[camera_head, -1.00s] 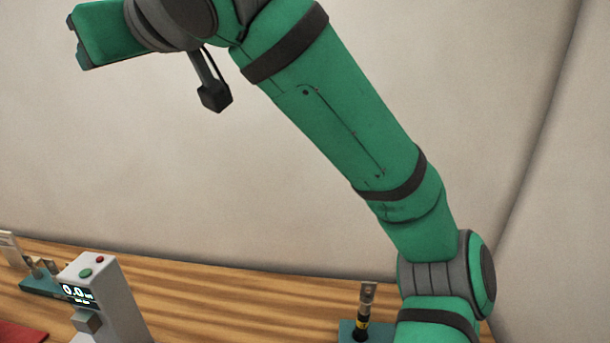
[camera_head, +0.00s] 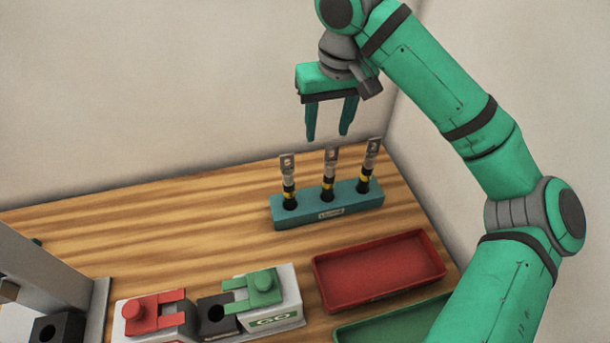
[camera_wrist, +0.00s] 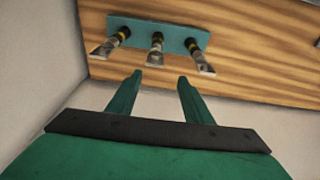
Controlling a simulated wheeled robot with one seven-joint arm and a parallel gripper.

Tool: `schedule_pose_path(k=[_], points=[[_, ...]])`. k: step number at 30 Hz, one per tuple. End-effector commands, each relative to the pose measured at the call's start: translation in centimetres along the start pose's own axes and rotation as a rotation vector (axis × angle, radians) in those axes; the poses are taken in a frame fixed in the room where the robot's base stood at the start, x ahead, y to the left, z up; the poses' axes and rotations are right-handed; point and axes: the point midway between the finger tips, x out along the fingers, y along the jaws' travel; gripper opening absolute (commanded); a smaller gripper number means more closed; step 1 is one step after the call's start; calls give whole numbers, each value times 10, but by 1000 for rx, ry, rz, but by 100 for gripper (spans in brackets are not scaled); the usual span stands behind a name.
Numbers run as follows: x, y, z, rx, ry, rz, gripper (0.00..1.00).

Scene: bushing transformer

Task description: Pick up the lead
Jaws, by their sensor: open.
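Three leads stand upright in a teal rack (camera_head: 310,214) at the back of the wooden table. Each has a flat metal lug with a hole on top and a black and yellow lower part: the left lead (camera_head: 289,180), the middle lead (camera_head: 329,174) and the right lead (camera_head: 369,166). My gripper (camera_head: 328,138) is open and empty, fingers pointing down, above and behind the rack. In the wrist view, the gripper (camera_wrist: 160,82) lies below the row of lugs, with the middle lead (camera_wrist: 156,50) roughly in line with the gap between the fingers.
A red tray (camera_head: 380,272) and a green tray (camera_head: 385,322) lie in front of the rack. A grey device (camera_head: 45,275) stands at left. Walls close the back and right.

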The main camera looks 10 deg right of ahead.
Motion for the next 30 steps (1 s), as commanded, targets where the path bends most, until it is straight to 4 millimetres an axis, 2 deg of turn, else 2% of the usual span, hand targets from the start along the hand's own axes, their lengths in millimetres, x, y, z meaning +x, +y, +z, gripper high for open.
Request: schedule_pose_path(k=[1, 5, 12, 20, 30], points=[[7, 10, 6, 15, -30, 3, 46], [21, 18, 14, 26, -64, 4, 46], [56, 19, 17, 25, -63, 4, 46], [73, 19, 18, 25, -60, 6, 46], [115, 22, 26, 26, -61, 5, 46]])
